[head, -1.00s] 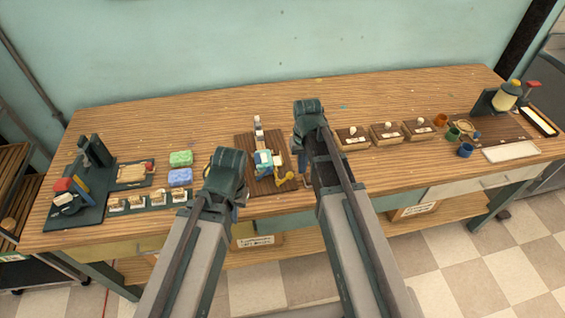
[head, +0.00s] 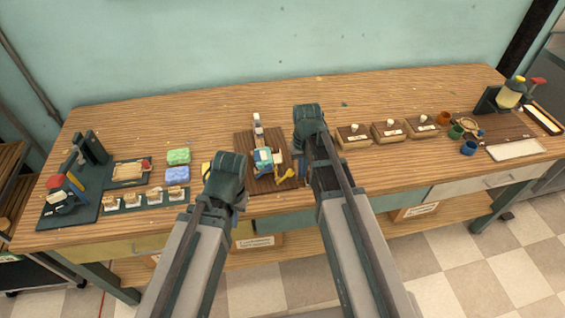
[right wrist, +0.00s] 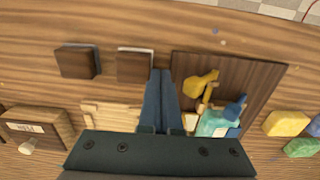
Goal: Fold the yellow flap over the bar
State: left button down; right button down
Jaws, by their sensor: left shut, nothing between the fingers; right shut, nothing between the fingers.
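A small teal and white wrapped bar (head: 264,158) lies on a dark brown board between my arms. It also shows in the right wrist view (right wrist: 214,122). The yellow flap (head: 285,177) sticks out from its front right side, away from the bar's top.
The brown board (head: 245,143) sits on the wooden table. A green sponge (head: 178,156) and a blue sponge (head: 178,175) lie to the left. Wooden boxes (head: 353,136) stand to the right. The back of the table is mostly clear.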

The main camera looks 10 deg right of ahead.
jog(key=shift+a, duration=0.75)
dwell(0.7)
